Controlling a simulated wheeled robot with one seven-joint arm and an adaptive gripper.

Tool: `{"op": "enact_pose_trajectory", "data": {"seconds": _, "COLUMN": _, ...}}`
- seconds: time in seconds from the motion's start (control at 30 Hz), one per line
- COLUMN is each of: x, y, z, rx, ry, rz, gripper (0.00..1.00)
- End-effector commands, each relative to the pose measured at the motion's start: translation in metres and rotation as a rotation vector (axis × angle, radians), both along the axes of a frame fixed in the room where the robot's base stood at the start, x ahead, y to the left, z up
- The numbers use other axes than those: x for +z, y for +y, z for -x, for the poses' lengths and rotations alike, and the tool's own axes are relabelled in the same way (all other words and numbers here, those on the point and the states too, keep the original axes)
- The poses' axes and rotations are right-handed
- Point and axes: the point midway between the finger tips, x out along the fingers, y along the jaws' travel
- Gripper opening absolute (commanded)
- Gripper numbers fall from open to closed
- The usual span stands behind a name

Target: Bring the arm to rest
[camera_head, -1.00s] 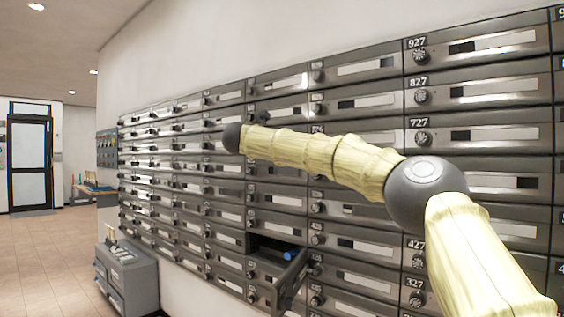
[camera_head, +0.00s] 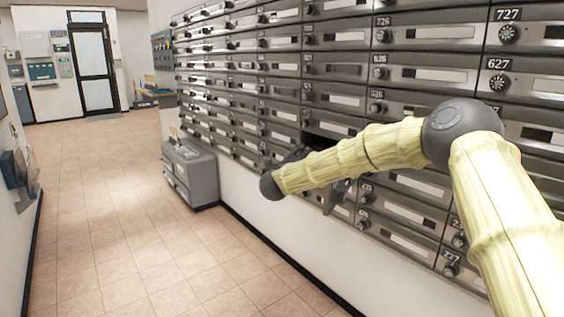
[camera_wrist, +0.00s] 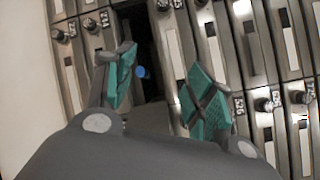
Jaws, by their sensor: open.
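My arm (camera_head: 350,158) crosses the right half of the head view in pale yellow segments with dark joints. Its far end points down and left, low in front of the mailbox wall. My gripper shows in the wrist view (camera_wrist: 160,95) with its two teal-padded fingers spread apart and nothing between them. Beyond the fingers is an open mailbox compartment (camera_wrist: 136,40) with a dark inside. A small blue item (camera_wrist: 142,72) shows in it. In the head view my arm partly hides this compartment and its door.
The wall of numbered mailboxes (camera_head: 430,75) runs along the right, close to my arm. A grey cabinet (camera_head: 190,172) stands on the floor against it. The tiled floor (camera_head: 130,220) at left is clear. A dark-framed door (camera_head: 94,67) is at the back.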

Motion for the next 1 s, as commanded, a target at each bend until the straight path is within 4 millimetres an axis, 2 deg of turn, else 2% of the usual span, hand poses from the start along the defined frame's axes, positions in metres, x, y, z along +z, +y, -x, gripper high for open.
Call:
{"op": "enact_pose_trajectory", "data": {"seconds": 0.03, "x": -0.031, "y": 0.005, "z": 0.007, "rx": 0.031, "ry": 0.048, "rz": 0.057, "gripper": 0.55}}
{"op": "enact_pose_trajectory", "data": {"seconds": 0.1, "x": -0.069, "y": 0.011, "z": 0.017, "rx": 0.074, "ry": 0.109, "rz": 0.141, "gripper": 0.55}}
{"op": "enact_pose_trajectory", "data": {"seconds": 0.27, "x": -0.156, "y": 0.018, "z": 0.048, "rx": 0.177, "ry": 0.25, "rz": 0.325, "gripper": 0.55}}
{"op": "enact_pose_trajectory", "data": {"seconds": 0.3, "x": -0.177, "y": 0.019, "z": 0.057, "rx": 0.203, "ry": 0.284, "rz": 0.369, "gripper": 0.55}}
{"op": "enact_pose_trajectory", "data": {"seconds": 0.47, "x": -0.259, "y": 0.018, "z": 0.1, "rx": 0.316, "ry": 0.42, "rz": 0.541, "gripper": 0.55}}
{"op": "enact_pose_trajectory", "data": {"seconds": 0.7, "x": -0.371, "y": 0.006, "z": 0.182, "rx": 0.5, "ry": 0.614, "rz": 0.78, "gripper": 0.55}}
{"op": "enact_pose_trajectory", "data": {"seconds": 0.87, "x": -0.435, "y": -0.01, "z": 0.247, "rx": 0.635, "ry": 0.739, "rz": 0.925, "gripper": 0.55}}
{"op": "enact_pose_trajectory", "data": {"seconds": 1.0, "x": -0.483, "y": -0.027, "z": 0.309, "rx": 0.764, "ry": 0.842, "rz": 1.043, "gripper": 0.55}}
